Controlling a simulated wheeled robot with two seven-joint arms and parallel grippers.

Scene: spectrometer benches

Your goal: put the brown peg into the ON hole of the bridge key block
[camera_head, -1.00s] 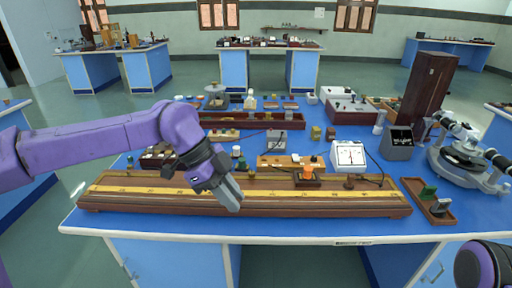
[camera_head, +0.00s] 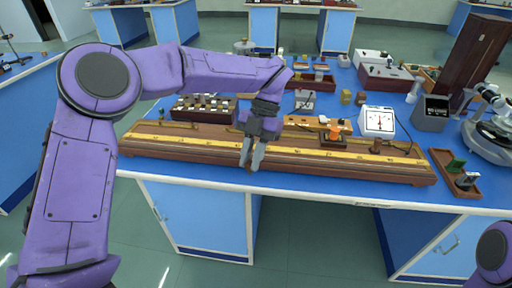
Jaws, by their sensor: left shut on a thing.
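My left gripper (camera_head: 250,158) points down over the front of the long wooden metre bridge (camera_head: 290,157), left of its middle. Its fingers are closed on a small brown thing at their tips, mostly hidden between them, which I take as the brown peg (camera_head: 249,167). A light-wood block (camera_head: 301,121) with small knobs stands behind the bridge, right of the gripper. It may be the bridge key block; its hole labels are too small to read. My right gripper is out of view; only a purple part of my right arm shows at the lower right.
A dark slider with an orange knob (camera_head: 335,133) sits on the bridge. A white meter (camera_head: 377,121) stands behind it. A dark box with several knobs (camera_head: 204,107) is behind the left part. A wooden tray (camera_head: 455,176) lies at the right. The blue front edge is clear.

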